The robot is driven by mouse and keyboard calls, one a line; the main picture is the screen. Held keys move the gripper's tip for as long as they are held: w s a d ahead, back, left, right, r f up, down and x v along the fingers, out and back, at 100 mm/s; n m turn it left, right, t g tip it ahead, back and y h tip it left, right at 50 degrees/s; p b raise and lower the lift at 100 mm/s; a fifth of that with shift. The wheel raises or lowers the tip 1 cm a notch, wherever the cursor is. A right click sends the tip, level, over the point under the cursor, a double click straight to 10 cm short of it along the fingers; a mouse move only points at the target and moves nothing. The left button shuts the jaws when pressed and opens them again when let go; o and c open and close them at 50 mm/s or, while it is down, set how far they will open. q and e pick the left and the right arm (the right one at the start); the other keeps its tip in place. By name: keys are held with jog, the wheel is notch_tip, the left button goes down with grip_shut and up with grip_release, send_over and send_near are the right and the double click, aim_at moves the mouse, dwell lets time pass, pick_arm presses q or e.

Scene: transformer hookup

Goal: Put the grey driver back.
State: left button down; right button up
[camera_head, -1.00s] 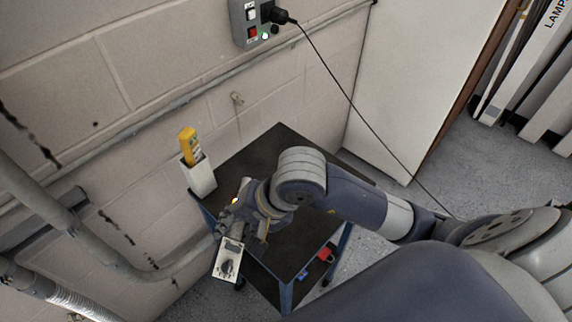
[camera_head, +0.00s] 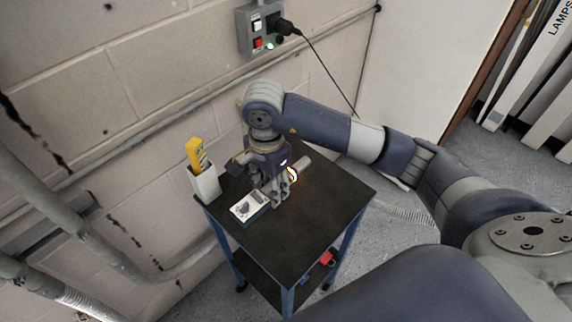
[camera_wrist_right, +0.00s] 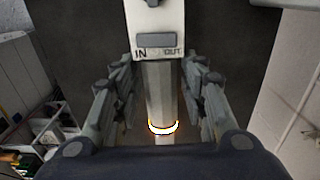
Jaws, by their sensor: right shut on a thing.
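My right gripper (camera_head: 280,194) is over the dark top of the trolley (camera_head: 310,215) and shut on the grey driver. In the wrist view the grey cylinder (camera_wrist_right: 159,95) runs between the fingers (camera_wrist_right: 160,105). Whether the driver touches the trolley top I cannot tell. My left gripper is not in view.
A pale holder (camera_head: 206,187) with a yellow tool (camera_head: 196,155) stands at the trolley's left corner, against the wall. A red item (camera_head: 327,258) is on the lower shelf. The trolley's front and right are clear. A black cable hangs from the wall socket (camera_head: 262,27).

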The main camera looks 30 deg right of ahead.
jog(key=w+d, duration=0.2)
jog(key=w+d+p, duration=0.1)
jog(key=w+d, duration=0.1)
jog(key=w+d+p, duration=0.1)
jog(key=w+d, duration=0.1)
jog(key=d, duration=0.1)
jog(key=shift+f, duration=0.4)
notch_tip(320, 180, down, 3)
jog(key=shift+a+r+p, duration=0.1)
jog(key=shift+r+p, duration=0.05)
jog(key=shift+p, duration=0.8)
jog(key=shift+f, duration=0.4)
jog(key=o, duration=1.3)
jog(key=shift+r+b, duration=1.8)
jog(key=shift+r, duration=4.2)
jog(key=shift+s+f, duration=0.1)
